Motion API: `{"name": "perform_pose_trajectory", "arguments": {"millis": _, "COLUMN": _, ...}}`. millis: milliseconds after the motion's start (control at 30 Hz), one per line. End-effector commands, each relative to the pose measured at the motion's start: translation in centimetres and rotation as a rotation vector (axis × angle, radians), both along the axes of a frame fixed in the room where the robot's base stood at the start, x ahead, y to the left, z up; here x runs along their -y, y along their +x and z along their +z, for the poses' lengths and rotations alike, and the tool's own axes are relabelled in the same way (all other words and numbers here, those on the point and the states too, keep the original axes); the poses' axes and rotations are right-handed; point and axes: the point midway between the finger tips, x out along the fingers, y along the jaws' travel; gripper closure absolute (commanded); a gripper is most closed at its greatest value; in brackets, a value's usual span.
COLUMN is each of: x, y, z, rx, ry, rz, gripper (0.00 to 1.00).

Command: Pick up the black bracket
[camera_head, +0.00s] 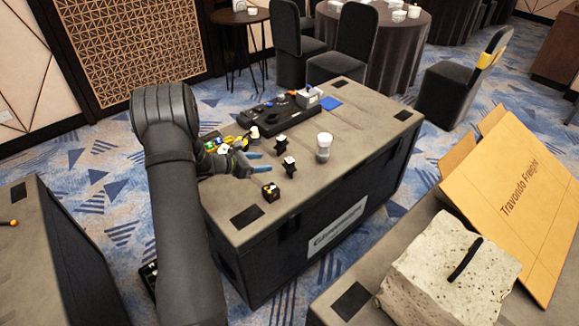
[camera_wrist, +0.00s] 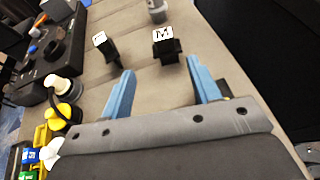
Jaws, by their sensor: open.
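Two small black pieces with white tops stand apart on the case top, one farther back (camera_head: 281,145) and one nearer (camera_head: 289,168). In the wrist view they are the left piece (camera_wrist: 111,53) and the right piece (camera_wrist: 168,50), whose white top bears an M. A black bar (camera_head: 465,260) lies on a pale stone block. I cannot tell which of these is the bracket. My gripper (camera_head: 251,163) is left of the nearer black piece, over the case top. Its blue fingers (camera_wrist: 159,66) are apart with nothing between them; the right black piece is beyond the fingertips.
A small dark cube (camera_head: 270,191) sits near the case's front edge. A jar (camera_head: 324,148) stands right of the black pieces. A black control panel (camera_head: 278,116) and yellow items lie behind. A cardboard box (camera_head: 510,190) stands far right.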

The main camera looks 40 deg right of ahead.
Motion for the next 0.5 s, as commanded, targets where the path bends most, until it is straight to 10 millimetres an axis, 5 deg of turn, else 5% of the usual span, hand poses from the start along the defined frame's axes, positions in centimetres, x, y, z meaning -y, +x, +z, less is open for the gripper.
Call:
{"name": "perform_pose_trajectory", "arguments": {"millis": 300, "x": 5.8, "y": -1.0, "z": -2.4, "rx": 0.001, "ry": 0.0, "rz": 0.0, "gripper": 0.44}}
{"name": "perform_pose_trajectory", "arguments": {"millis": 500, "x": 6.9, "y": -1.2, "z": -2.9, "rx": 0.0, "ry": -0.001, "rz": 0.002, "gripper": 0.44}}
